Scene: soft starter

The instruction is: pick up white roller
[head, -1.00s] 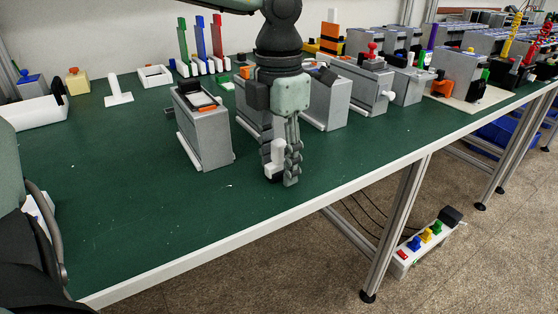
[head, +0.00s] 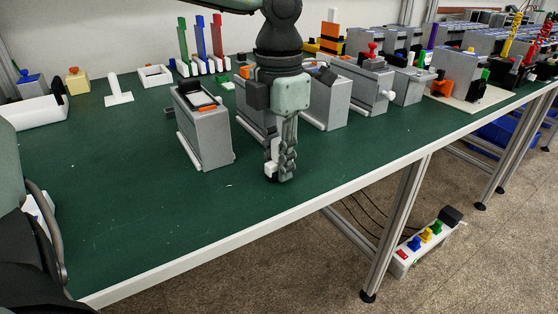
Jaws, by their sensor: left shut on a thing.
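My left gripper (head: 281,165) points down over the green table in the head view, in front of a row of grey boxes. It is shut on the white roller (head: 270,169), a small white piece showing at the left side of the fingers. The fingers hide part of the roller. I cannot tell whether the roller touches the grey box just behind it. My right gripper is not in view.
A grey box (head: 208,137) stands left of the gripper, and another grey box (head: 330,100) stands to its right. The green table (head: 150,215) is clear in front and to the left. A power strip (head: 425,242) lies on the floor.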

